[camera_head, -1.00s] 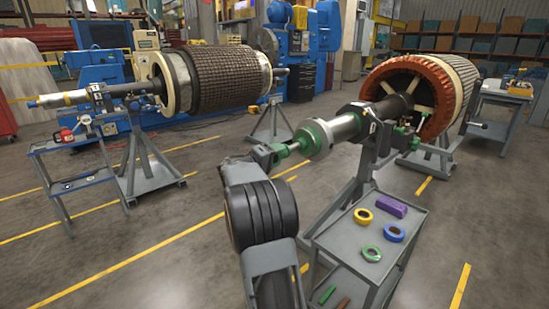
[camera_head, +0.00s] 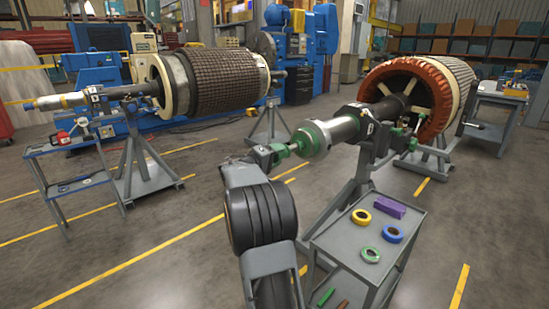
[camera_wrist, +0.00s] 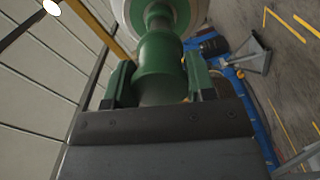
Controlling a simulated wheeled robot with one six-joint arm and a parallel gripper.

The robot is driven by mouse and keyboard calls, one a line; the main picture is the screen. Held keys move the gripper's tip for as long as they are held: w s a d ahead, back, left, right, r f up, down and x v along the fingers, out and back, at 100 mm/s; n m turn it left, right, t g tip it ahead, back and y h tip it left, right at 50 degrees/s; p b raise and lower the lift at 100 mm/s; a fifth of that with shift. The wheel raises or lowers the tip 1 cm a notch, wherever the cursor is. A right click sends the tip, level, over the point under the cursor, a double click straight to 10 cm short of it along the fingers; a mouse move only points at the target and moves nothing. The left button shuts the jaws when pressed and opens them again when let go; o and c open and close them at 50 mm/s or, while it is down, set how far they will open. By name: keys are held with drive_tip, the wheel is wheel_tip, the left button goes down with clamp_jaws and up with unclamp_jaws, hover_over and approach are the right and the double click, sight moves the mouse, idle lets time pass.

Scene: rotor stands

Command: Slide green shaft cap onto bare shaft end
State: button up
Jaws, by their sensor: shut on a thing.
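My gripper (camera_head: 287,149) is shut on the neck. In the wrist view the cap's green body (camera_wrist: 161,62) sits between the two green jaws, with the pale disc beyond it.
A grey stand (camera_head: 362,185) supports the right shaft. A grey cart (camera_head: 338,243) below holds a yellow ring (camera_head: 361,216), a blue ring (camera_head: 392,234), a green ring (camera_head: 370,255) and a purple block (camera_head: 389,206). Another rotor (camera_head: 228,82) stands at left.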

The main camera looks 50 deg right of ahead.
drive_tip(key=shift+d, duration=0.4)
idle(0.5)
drive_tip(key=shift+s+d, duration=0.1)
drive_tip(key=shift+d, duration=1.05)
drive_tip(key=shift+d+b, duration=0.35)
drive_tip(key=shift+d, duration=0.15)
drive_tip(key=shift+d, duration=0.3)
idle(0.7)
drive_tip(key=o, duration=1.3)
drive_tip(key=shift+c, duration=0.2)
drive_tip(key=a+b, duration=0.4)
drive_tip(key=a, duration=0.5)
drive_tip(key=shift+w+b, duration=0.25)
drive_tip(key=shift+b, duration=0.1)
